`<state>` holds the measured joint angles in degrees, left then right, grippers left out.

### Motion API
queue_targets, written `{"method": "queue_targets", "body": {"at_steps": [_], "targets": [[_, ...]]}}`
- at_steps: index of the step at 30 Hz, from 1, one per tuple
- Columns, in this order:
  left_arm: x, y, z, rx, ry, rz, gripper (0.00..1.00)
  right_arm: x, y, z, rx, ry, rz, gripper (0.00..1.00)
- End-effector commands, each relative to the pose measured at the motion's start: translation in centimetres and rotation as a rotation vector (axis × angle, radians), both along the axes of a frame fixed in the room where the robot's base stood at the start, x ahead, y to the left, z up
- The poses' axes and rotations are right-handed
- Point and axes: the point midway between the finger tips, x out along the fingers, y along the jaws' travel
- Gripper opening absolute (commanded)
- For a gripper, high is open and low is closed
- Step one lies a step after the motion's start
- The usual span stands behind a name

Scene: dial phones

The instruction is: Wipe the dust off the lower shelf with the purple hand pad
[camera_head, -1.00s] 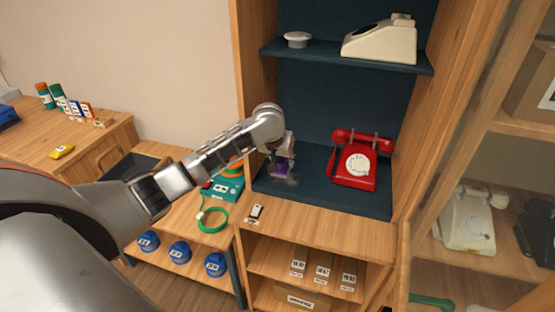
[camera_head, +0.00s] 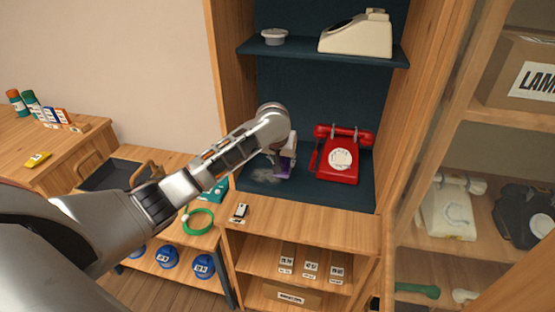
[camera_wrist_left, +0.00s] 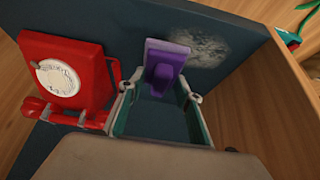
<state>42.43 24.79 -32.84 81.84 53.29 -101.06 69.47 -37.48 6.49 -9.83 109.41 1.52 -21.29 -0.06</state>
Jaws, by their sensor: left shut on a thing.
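My left gripper (camera_head: 284,158) is shut on the purple hand pad (camera_head: 284,169), low over the dark lower shelf (camera_head: 304,197). In the left wrist view the pad (camera_wrist_left: 166,62) sits between the fingertips of the gripper (camera_wrist_left: 162,85). I cannot tell whether the pad touches the shelf. A grey dust patch (camera_head: 265,175) lies left of the pad on the shelf. The dust (camera_wrist_left: 195,47) shows right beside the pad in the left wrist view. My right gripper is not in view.
A red dial phone (camera_head: 340,158) stands on the lower shelf just right of the gripper. The upper shelf (camera_head: 300,52) holds a cream phone (camera_head: 357,34) and a grey round object (camera_head: 273,37). The cabinet's wooden side (camera_head: 228,90) bounds the shelf on the left.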

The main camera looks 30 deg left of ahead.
Motion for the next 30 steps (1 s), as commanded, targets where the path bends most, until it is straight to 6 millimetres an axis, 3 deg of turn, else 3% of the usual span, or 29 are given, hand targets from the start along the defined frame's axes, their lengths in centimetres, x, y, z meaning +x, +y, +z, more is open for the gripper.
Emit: {"method": "queue_targets", "body": {"at_steps": [7,18,30], "targets": [[0.0,0.3,0.2,0.000,-0.001,0.001,0.17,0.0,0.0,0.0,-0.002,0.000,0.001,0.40],[-0.7,3.2,0.4,0.001,-0.001,0.003,0.17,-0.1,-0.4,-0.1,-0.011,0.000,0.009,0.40],[-1.1,4.8,0.4,0.000,0.000,0.002,0.17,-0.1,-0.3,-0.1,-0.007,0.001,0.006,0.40]]}}
